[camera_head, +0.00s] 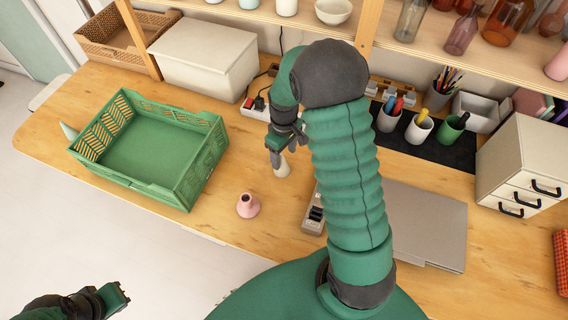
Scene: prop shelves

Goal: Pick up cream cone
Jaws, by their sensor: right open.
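The cream cone (282,170) stands on the wooden table, between the green crate and my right arm. My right gripper (276,154) points down right at its top end and partly covers it. The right jaws are open; whether the fingers touch the cone cannot be told. My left gripper (118,298) is low at the bottom left, off the table's front edge and far from the cone; its jaw state is unclear.
A pink flared vase (248,207) stands just in front of the cone. An empty green crate (150,150) is to the left. A white box (205,57), a power strip (258,110) and a laptop (428,225) are nearby. Shelves with bottles overhang the back.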

